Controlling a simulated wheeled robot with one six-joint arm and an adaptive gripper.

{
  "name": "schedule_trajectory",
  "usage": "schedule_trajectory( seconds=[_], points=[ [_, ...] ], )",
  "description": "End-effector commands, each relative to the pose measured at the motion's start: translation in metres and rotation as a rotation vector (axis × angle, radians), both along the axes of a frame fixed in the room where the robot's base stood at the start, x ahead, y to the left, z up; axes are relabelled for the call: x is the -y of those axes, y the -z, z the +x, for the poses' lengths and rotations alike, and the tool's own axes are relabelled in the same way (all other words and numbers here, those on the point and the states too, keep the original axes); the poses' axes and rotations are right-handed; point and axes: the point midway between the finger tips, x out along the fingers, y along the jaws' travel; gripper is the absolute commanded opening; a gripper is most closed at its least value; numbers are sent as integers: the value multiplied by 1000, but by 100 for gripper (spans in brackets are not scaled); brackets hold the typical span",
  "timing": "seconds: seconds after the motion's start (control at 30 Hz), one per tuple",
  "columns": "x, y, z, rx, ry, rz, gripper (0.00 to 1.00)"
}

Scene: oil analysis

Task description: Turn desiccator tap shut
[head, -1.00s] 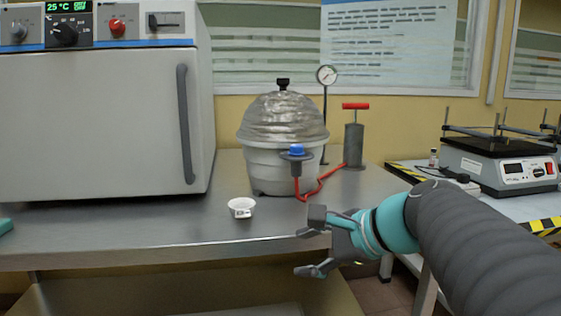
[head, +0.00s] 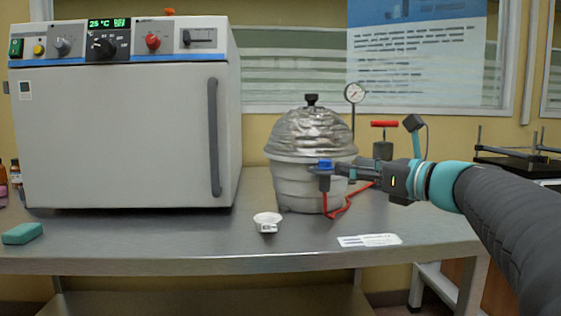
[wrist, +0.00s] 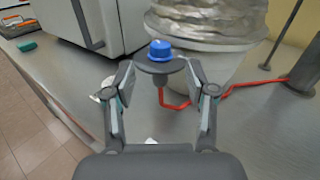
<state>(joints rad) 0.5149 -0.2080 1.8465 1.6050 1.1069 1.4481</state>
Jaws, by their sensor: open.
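The desiccator (head: 300,180) stands on the steel bench, a pale ribbed vessel under a silvery domed lid with a black knob. Its tap has a blue knob (head: 324,163) on a dark round flange at the vessel's front right, with a red hose below. My gripper (head: 338,170) reaches in level from the right, its tips close to the tap. In the wrist view the jaws (wrist: 160,82) are open, one finger on each side of the tap flange, with the blue knob (wrist: 160,50) just beyond and between the tips. Contact cannot be told.
A white oven (head: 120,135) stands left of the desiccator. A small white cup (head: 267,222) and a label card (head: 369,240) lie on the bench front (head: 180,240). A hand pump (head: 383,145) and gauge (head: 354,93) stand behind. A teal block (head: 22,233) lies far left.

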Motion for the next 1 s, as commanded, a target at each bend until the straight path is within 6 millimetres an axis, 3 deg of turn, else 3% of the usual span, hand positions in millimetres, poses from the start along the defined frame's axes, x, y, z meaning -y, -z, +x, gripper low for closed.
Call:
schedule_trajectory(
  seconds=[0.4, 0.87, 0.9, 1.0],
  points=[
    [-38, 0, 57, 0, -2, -1, 56],
    [-45, 0, 68, 0, 2, -2, 56],
    [-45, 0, 68, 0, 2, -2, 53],
    [-45, 0, 68, 0, 2, -2, 28]
  ],
)
